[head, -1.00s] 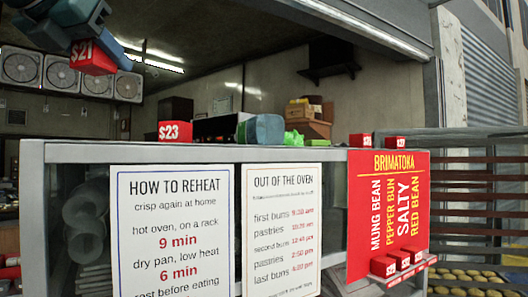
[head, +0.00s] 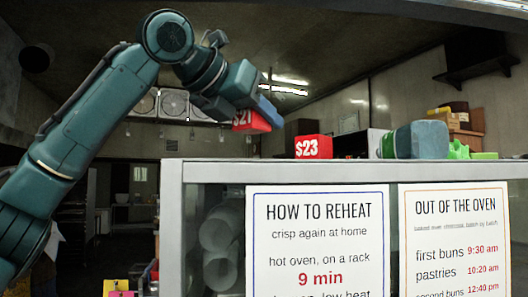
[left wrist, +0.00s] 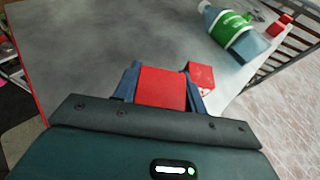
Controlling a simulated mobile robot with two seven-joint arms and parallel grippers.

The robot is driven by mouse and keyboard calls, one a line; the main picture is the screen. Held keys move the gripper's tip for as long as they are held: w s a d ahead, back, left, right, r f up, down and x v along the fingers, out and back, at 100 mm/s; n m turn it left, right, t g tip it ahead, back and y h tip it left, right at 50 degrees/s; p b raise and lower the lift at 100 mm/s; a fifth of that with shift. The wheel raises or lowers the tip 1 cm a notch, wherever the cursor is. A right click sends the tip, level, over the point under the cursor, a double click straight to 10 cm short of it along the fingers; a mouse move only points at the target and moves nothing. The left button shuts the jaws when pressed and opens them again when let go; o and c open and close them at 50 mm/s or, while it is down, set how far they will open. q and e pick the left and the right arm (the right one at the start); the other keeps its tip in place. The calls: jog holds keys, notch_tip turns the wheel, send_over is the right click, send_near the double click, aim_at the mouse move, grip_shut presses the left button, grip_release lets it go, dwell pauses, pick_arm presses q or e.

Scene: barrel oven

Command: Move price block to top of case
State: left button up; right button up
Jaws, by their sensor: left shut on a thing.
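The red price block marked $21 (head: 250,121) is held in my left gripper (head: 262,108), above the left part of the case top. The case (head: 225,171) is a grey-framed display case with a flat top. In the left wrist view the block (left wrist: 162,87) sits between the blue fingers, which are shut on it. A second red block, marked $23 (head: 313,147), stands on the case top, just right of the held block; the wrist view shows it (left wrist: 200,74) beside the right finger. My right gripper is not in view.
A bottle with a green label (left wrist: 232,30) lies on the case top; its blue-grey end (head: 422,139) shows in the head view. Green items (head: 458,149) are further right. The case top left of the $23 block is clear (left wrist: 100,45).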

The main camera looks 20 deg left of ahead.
pick_arm(q)
jog(key=shift+f+b, duration=0.35)
jog(key=shift+f, duration=2)
jog(key=shift+d, duration=0.1)
jog(key=shift+f, duration=0.15)
jog(key=o, duration=1.1)
jog(key=shift+c, duration=0.2)
jog(key=shift+r, duration=0.25)
jog(key=b+v, duration=0.1)
jog(key=v, duration=1.1)
jog(key=shift+f, duration=0.15)
